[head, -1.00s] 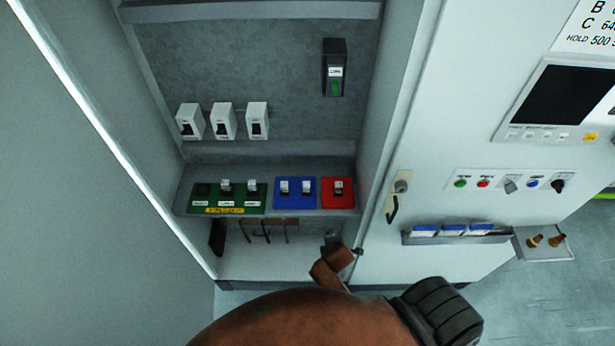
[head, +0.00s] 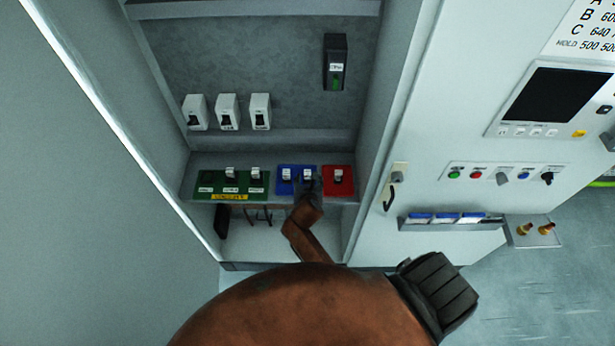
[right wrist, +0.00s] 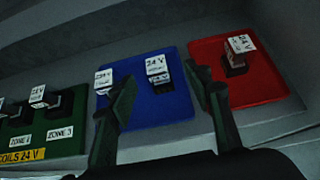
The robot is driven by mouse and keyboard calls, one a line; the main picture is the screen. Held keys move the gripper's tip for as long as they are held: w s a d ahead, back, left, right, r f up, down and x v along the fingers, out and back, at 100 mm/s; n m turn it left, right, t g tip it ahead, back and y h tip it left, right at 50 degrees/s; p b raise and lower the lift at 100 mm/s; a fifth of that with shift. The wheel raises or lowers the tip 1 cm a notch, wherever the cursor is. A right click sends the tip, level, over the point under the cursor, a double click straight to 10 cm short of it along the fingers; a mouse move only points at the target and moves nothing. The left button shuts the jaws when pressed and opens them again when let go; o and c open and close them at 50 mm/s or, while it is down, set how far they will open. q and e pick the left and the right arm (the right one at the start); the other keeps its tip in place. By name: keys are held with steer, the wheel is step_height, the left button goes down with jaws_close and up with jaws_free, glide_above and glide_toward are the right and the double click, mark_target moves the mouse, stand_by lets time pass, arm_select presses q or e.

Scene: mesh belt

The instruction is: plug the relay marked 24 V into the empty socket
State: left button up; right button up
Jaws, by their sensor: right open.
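A relay with a white top marked 24 V (right wrist: 157,66) stands on the right part of the blue mat (right wrist: 180,112). My right gripper (right wrist: 164,78) is open, one finger on each side of this relay in the right wrist view; contact cannot be told. In the head view the gripper (head: 308,188) is at the front of the blue mat. A second relay (right wrist: 104,78) stands left on that mat, partly behind the left finger, its marking unclear. The green board (head: 243,192) has an empty socket (head: 206,178) at its left end and two relays. My left gripper is not in view.
A red mat (right wrist: 265,85) holds another relay marked 24 V (right wrist: 239,45), close to my right finger. A yellow label (right wrist: 22,155) reads COILS 24 V. White units (head: 228,112) stand above at the back. Cabinet walls bound both sides.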

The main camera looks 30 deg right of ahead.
mark_target(308, 174)
steer(key=x, duration=0.7)
steer(key=shift+w+a+f+p, duration=0.1)
steer(key=shift+a+p, duration=0.2)
steer(key=c, duration=1.2)
